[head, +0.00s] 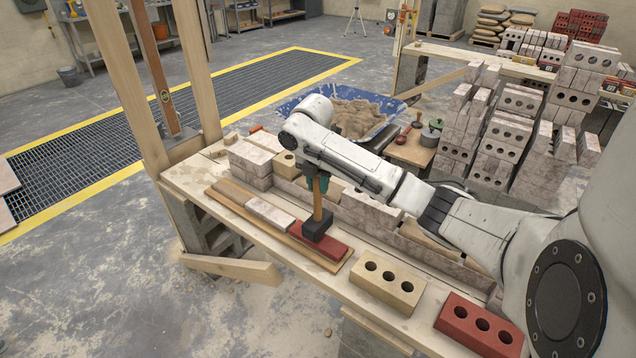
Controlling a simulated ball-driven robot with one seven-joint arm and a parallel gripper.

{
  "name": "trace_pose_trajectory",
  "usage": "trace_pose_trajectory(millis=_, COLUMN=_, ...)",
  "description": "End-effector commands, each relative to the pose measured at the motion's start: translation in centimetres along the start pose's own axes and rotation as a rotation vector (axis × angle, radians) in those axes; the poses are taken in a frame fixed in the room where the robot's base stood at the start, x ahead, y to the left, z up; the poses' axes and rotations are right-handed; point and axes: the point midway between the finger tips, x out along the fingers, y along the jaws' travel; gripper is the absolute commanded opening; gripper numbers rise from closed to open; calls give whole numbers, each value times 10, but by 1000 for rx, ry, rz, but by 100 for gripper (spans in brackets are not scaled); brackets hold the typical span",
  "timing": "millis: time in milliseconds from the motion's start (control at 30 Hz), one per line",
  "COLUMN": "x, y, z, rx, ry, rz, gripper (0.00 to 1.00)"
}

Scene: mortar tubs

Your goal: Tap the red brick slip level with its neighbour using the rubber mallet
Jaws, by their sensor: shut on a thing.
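The red brick slip (328,252) lies on a long wooden board (228,206) near the front edge of the bench. Its neighbour, a pale whitish slip (270,213), lies to its left on the same board. The rubber mallet has a black head (319,228) and a wooden handle (317,196). It is upright, with its head down at the left end of the red slip. My gripper (318,182) is shut on the mallet's handle from above. I cannot tell whether the head touches the slip, or whether the two slips are level.
A yellow brick (388,287) and a red holed brick (480,324) stand on the bench to the right. A pale brick wall (370,215) runs behind the board. A blue mortar tub (300,104) and tall brick stacks are beyond. A wooden post rises at left.

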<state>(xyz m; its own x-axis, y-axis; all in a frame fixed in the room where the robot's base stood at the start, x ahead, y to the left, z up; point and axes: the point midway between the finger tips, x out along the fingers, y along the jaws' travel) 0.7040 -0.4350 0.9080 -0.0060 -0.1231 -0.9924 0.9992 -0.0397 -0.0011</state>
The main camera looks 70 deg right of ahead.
Motion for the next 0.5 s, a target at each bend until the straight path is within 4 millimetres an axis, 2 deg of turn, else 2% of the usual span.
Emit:
trace_pose_trajectory(millis=133, x=22, y=0, z=-3, rx=1, ry=1, rz=0, gripper=0)
trace_pose_trajectory(millis=233, x=47, y=0, z=-7, rx=-1, ry=3, rz=-1, gripper=0)
trace_pose_trajectory(millis=267, x=36, y=0, z=-4, rx=-1, ry=-2, rz=2, gripper=0)
trace_pose_trajectory(millis=367, x=31, y=0, z=-4, rx=-2, ry=0, rz=1, gripper=0)
trace_pose_trajectory(millis=500, x=13, y=0, z=-2, rx=-1, ry=-1, rz=1, gripper=0)
